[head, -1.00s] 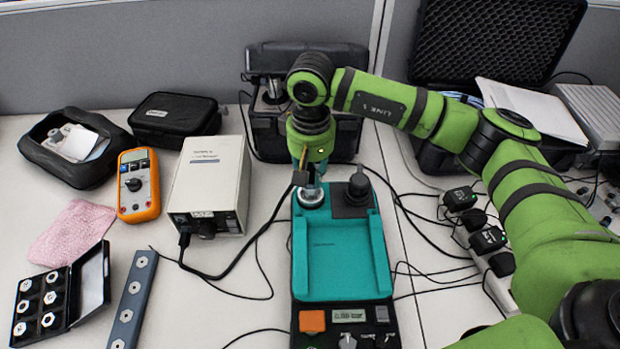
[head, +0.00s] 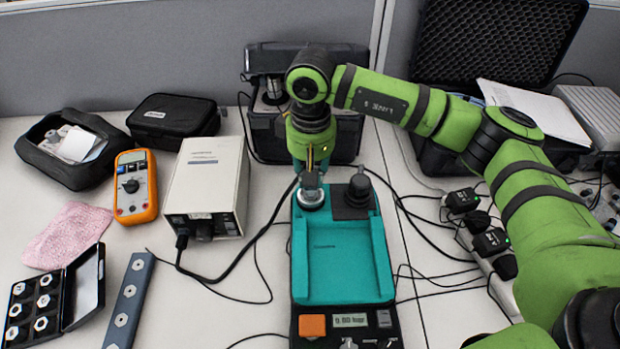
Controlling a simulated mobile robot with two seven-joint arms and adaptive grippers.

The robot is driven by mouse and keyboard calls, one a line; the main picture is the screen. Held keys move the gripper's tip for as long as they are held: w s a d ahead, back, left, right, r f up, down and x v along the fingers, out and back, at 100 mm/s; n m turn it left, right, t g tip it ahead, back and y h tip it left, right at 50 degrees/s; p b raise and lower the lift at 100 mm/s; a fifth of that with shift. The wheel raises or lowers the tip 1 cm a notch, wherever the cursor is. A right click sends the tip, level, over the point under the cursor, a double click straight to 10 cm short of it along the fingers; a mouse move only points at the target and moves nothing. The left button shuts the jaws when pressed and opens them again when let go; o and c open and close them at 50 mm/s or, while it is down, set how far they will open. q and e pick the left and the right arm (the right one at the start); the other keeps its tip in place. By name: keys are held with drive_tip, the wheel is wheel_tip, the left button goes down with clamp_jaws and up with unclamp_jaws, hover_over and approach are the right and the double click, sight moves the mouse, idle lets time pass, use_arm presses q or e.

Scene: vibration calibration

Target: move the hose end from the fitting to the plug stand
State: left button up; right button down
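My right gripper (head: 311,178) points down over the round silver fitting (head: 311,201) at the back left corner of the teal calibration unit (head: 344,290). A small grey piece, which may be the hose end, shows at the fingertips just above the fitting. The fingers are too small and covered to tell whether they are closed on it. A black hose or cable (head: 262,233) runs from there toward the beige box. The black plug stand (head: 352,203), with a round knob on top, stands just right of the fitting. My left gripper is not in view.
The beige box (head: 207,185), an orange multimeter (head: 135,187) and an open case of hex pieces (head: 43,305) stand at left. A dark case (head: 265,135) is behind the gripper. Power adapters (head: 489,243) and loose cables lie at right. The teal tray is empty.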

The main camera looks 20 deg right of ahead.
drive_tip(key=shift+s+f+n+b, duration=0.1)
drive_tip(key=shift+n+b, duration=1.75)
drive_tip(key=shift+n, duration=0.25)
idle(0.5)
drive_tip(key=shift+r+b, duration=0.35)
drive_tip(key=shift+r, duration=0.5)
idle(1.0)
drive_tip(key=shift+r, duration=0.15)
drive_tip(key=shift+r+p, duration=0.8)
drive_tip(key=shift+r, duration=0.85)
drive_tip(key=shift+f, duration=0.1)
